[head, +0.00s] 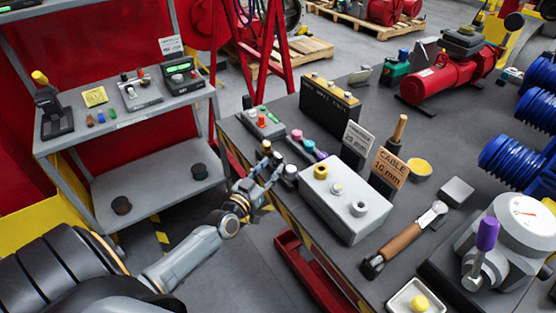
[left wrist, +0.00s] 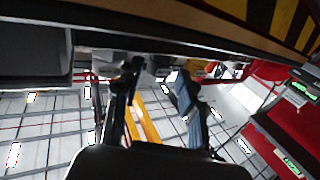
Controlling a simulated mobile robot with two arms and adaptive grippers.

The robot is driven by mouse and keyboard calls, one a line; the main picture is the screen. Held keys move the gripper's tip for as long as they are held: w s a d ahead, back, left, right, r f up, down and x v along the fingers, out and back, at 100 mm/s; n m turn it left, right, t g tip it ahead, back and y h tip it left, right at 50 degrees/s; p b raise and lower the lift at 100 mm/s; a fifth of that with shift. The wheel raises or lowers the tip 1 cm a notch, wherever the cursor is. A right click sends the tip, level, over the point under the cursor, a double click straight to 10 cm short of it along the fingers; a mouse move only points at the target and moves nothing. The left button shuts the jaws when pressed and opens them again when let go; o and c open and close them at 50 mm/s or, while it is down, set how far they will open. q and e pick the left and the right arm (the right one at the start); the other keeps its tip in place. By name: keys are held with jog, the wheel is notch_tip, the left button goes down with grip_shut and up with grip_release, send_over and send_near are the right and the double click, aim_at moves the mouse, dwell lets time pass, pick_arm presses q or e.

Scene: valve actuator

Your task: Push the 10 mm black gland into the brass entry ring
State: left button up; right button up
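The brass entry ring (head: 320,172) sits on top of a light grey box (head: 345,215), at its far left end. A paler ring and a grey ring sit further along the same top. Small dark cylinders with light tops stand at the table's left edge, one of them (head: 290,173) nearest the box; I cannot tell which is the 10 mm black gland. My left gripper (head: 270,168) is beside these cylinders, left of the box. In the left wrist view its two fingers (left wrist: 160,75) are apart, with nothing seen held between them. My right gripper is out of view.
A "CABLE 10 mm" sign (head: 391,167) stands behind the box. A wooden-handled tool (head: 403,240) lies to its right, near a gauge housing (head: 510,222). A shelf rack (head: 135,120) stands at left. A red drawer (head: 305,270) is below the table edge.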

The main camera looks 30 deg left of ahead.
aim_at(275, 162)
pick_arm(q)
jog(key=w, duration=0.5)
jog(key=shift+w+a, duration=0.1)
grip_shut()
jog(key=shift+r, duration=0.1)
